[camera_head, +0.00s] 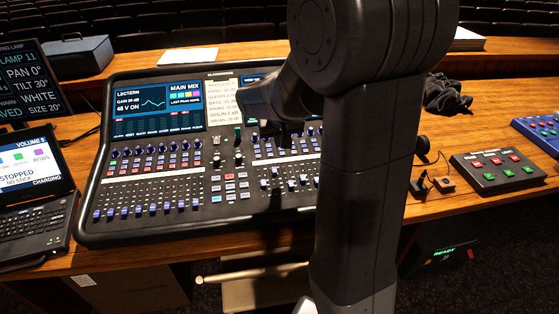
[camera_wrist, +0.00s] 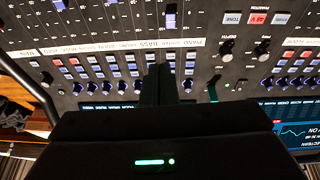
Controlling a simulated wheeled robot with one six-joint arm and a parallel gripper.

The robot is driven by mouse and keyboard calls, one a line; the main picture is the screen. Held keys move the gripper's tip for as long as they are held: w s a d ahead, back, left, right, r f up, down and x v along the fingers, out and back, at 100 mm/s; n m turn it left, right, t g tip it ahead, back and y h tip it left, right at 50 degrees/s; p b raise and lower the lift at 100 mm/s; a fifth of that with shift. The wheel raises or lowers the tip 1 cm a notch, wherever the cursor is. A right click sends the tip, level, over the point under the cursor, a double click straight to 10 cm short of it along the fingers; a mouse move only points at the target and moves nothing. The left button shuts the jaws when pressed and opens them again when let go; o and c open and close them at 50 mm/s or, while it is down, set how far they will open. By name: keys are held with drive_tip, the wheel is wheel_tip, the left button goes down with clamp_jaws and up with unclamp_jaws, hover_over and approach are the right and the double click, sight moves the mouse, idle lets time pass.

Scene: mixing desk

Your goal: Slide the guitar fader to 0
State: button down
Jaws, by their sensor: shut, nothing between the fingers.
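The mixing desk (camera_head: 245,200) lies tilted on the wooden table. My gripper (camera_wrist: 160,77) is shut and empty, over the desk's button and knob rows, short of the strip in the wrist view. My arm hides the desk's right part in the head view.
A laptop (camera_head: 35,190) stands at the left, with a dark screen (camera_head: 30,85) behind it. A box with red and green buttons (camera_head: 497,170) sits at the right. Upright knobs (camera_wrist: 262,47) and a green-tipped lever (camera_wrist: 212,93) rise from the desk near my gripper.

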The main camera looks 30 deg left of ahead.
sight(275, 169)
drive_tip(key=shift+g, duration=0.3)
drive_tip(key=x, duration=0.6)
drive_tip(key=s+p+x, duration=0.1)
drive_tip(key=x, duration=0.3)
drive_tip(key=shift+a, duration=0.3)
drive_tip(key=shift+s+f, duration=0.1)
drive_tip(key=shift+s+d+f+b, duration=0.1)
drive_tip(key=shift+s+d+b, duration=0.05)
drive_tip(key=shift+b, duration=0.2)
drive_tip(key=shift+s+d+b, duration=0.15)
drive_tip(key=shift+s+b, duration=0.05)
drive_tip(key=shift+b, duration=0.1)
drive_tip(key=shift+s+d, duration=0.2)
drive_tip(key=shift+r, duration=0.25)
